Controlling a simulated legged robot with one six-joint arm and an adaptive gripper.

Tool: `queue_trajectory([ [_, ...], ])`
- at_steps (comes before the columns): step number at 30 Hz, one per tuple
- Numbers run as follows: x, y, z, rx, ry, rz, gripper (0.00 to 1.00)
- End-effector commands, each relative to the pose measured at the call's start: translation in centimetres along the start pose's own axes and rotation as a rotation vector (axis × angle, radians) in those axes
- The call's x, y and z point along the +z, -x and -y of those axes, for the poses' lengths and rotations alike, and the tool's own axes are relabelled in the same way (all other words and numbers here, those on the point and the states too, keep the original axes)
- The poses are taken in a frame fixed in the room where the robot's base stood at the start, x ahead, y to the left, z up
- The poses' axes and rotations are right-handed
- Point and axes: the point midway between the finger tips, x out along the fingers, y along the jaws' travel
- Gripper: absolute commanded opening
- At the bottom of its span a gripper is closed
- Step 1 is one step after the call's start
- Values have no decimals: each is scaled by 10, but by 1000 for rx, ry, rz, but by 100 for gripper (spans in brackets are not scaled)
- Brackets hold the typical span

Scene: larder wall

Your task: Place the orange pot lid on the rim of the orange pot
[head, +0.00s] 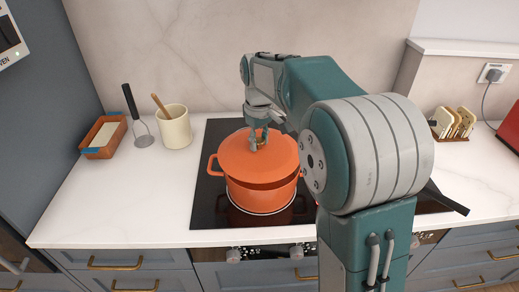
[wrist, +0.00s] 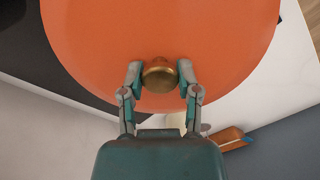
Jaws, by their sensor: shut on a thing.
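The orange pot (head: 262,194) stands on the black hob, with a side handle showing at its left and another at its right. The orange pot lid (head: 240,158) is over the pot's mouth and looks slightly tilted, with a dark gap under its front edge. I cannot tell whether its back edge touches the rim. My gripper (head: 258,140) is shut on the lid's brass knob from above. In the wrist view the two fingertips (wrist: 160,76) hold the sides of the brass knob (wrist: 160,80), and the lid (wrist: 160,30) hides the pot.
A toast rack (head: 453,122) is at the right. A dark pan handle (head: 447,198) shows beside my arm.

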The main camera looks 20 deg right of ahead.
Motion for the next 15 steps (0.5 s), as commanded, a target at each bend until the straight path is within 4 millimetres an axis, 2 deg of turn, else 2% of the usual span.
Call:
queue_trajectory([
  [6,1,-30,-4,-2,-3,-1,0],
  [12,0,-32,-3,0,-3,0,0],
  [13,0,-33,-3,0,-3,2,56],
  [14,0,-33,-3,0,-2,2,70],
  [15,0,-33,-3,0,-2,2,77],
])
